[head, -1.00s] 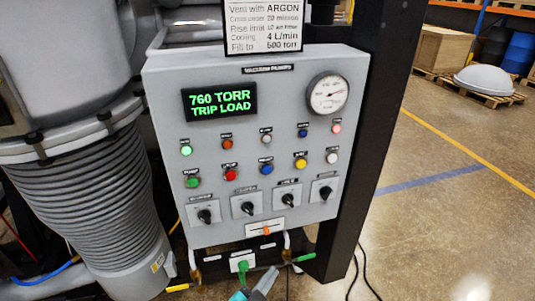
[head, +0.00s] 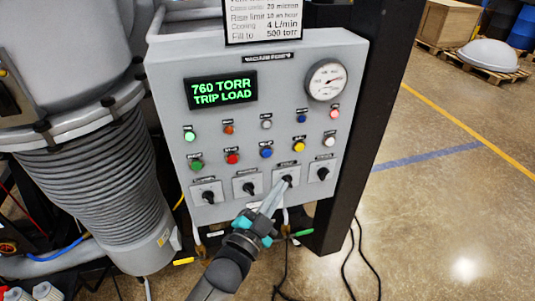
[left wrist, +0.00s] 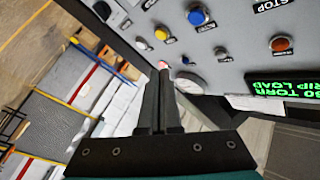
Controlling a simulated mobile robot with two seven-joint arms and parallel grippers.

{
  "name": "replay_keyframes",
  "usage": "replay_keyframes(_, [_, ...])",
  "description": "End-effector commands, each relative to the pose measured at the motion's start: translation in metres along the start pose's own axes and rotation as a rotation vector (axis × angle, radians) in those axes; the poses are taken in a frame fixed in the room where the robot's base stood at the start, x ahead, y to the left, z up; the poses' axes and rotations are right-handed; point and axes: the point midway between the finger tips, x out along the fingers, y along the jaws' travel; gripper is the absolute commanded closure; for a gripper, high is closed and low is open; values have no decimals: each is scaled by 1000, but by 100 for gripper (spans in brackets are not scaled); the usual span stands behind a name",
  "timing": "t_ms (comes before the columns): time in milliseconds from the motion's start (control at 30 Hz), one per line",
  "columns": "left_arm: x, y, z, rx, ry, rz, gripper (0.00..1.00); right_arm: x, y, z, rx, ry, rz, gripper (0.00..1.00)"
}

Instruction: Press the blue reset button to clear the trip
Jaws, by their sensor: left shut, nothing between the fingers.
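The grey control panel (head: 215,112) carries a display (head: 220,90) reading "760 TORR TRIP LOAD" in green. A larger blue button (head: 266,152) sits in the lower button row, between a red button (head: 232,157) and a yellow button (head: 300,146). The same blue button (left wrist: 196,15) shows near the top of the left wrist view. Its label is too small to read. My left gripper (head: 284,184) is shut and empty, its tips below and right of the blue button, over the third rotary knob in the head view. Contact cannot be told. My right gripper is out of view.
Several rotary knobs, such as the leftmost one (head: 208,195), line the panel below the buttons. A smaller blue button (head: 302,117) sits in the upper row near the round gauge (head: 326,81). A dark post (head: 366,125) stands right of the panel; a ribbed bellows (head: 95,185) stands left.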

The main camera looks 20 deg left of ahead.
Motion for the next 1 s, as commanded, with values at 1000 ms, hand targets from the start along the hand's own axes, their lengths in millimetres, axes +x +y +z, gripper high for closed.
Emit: replay_keyframes(1000, [57,-42,42,-1,-2,1,100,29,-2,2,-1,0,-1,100])
